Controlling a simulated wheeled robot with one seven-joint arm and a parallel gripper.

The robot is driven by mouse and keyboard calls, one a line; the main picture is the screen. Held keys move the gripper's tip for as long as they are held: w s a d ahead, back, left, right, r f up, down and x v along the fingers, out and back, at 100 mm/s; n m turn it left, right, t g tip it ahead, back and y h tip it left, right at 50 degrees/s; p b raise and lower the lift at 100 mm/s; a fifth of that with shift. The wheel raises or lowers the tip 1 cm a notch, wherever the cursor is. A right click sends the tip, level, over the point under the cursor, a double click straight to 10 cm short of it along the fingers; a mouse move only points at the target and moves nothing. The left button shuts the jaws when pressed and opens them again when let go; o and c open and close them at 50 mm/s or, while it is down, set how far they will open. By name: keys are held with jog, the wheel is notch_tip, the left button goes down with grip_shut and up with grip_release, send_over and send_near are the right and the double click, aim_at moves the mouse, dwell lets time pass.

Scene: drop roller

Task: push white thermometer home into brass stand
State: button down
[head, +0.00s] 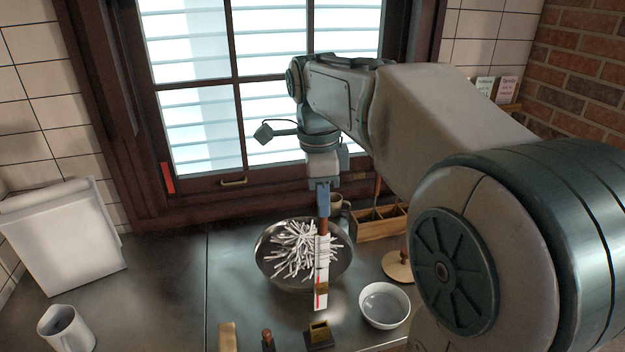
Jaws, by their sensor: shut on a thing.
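The white thermometer (322,262) is a long flat white strip with a red line, a brown upper end and a brass-coloured piece low on it. My gripper (323,212) is shut on its brown upper end and holds it roughly upright. The brass stand (319,332) is a small brass socket on a dark base at the counter's front edge. The thermometer's lower end shows just above the stand in the picture, with a small gap between them. The exact height and depth offset cannot be told from this one view.
A dark bowl (266,272) of white sticks stands behind the thermometer. A white bowl (384,305) is right of the stand. A small wooden-handled item (267,339) and a brass block (228,336) stand to its left. A wooden divided box (376,229) is behind.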

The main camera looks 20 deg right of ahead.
jog(key=shift+w, duration=0.15)
jog(key=shift+s+a+f+b, duration=0.1)
jog(key=shift+s+f+b, duration=0.15)
jog(key=shift+f+b, duration=0.45)
jog(key=b, duration=0.3)
send_over(321, 248)
jog(key=shift+w+f, duration=0.1)
jog(key=shift+f, duration=2.05)
jog(key=shift+f+b, duration=2.5)
jog(key=shift+f, duration=0.85)
dwell(0.4)
jog(key=c, duration=1.3)
grip_release()
jog(key=shift+o, duration=0.2)
